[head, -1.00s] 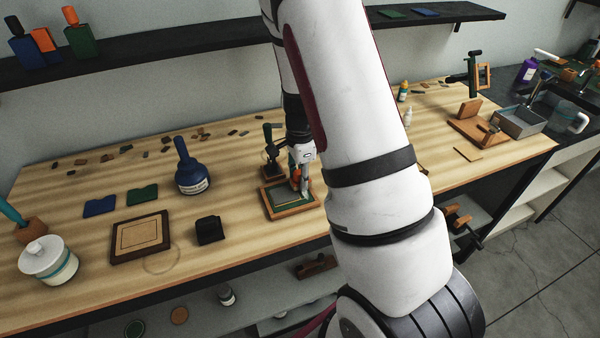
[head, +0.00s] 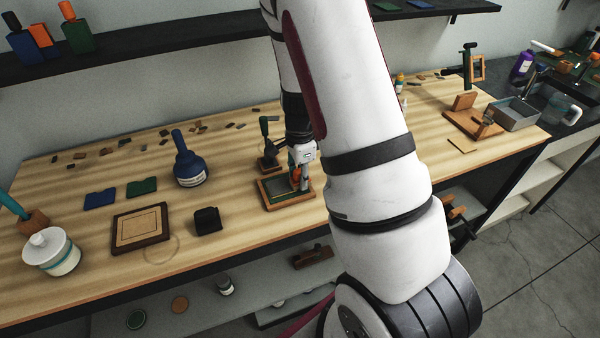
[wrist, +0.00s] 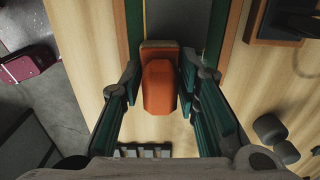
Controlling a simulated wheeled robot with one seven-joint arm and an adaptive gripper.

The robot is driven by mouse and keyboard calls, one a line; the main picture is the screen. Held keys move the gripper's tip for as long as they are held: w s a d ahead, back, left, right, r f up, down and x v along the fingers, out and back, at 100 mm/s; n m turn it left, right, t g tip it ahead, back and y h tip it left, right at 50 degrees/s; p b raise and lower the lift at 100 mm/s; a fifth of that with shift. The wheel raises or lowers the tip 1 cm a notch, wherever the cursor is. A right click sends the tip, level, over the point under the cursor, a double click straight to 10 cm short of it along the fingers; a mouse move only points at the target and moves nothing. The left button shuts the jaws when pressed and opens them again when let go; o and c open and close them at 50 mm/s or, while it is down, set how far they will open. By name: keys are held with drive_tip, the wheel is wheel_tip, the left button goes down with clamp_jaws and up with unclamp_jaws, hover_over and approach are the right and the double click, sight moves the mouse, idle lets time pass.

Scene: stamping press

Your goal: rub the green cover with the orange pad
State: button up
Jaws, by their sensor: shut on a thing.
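My gripper (head: 299,184) points down over the right part of the cover. It is shut on the orange pad (wrist: 160,85), a block with a brownish strip at its far end, between the two fingers. The pad also shows as a small orange patch in the head view (head: 295,174). Whether the pad touches the cover is unclear.
A small hand press (head: 268,150) stands just behind the cover. A black block (head: 207,220), a brown framed board (head: 140,229) and a blue bottle (head: 188,165) are to the left. Bare wood surrounds the cover's front and left.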

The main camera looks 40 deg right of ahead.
drive_tip(key=shift+s+a+p, duration=0.2)
drive_tip(key=shift+s+p, duration=0.15)
drive_tip(key=shift+s, duration=0.4)
drive_tip(key=shift+s+a+p, duration=0.2)
drive_tip(key=shift+s+p, duration=0.1)
drive_tip(key=shift+s, duration=0.4)
drive_tip(key=shift+w+r+p, duration=0.1)
drive_tip(key=shift+r+p, duration=1.15)
drive_tip(key=shift+r, duration=1.75)
wheel_tip(320, 180, up, 3)
drive_tip(key=shift+p, duration=0.55)
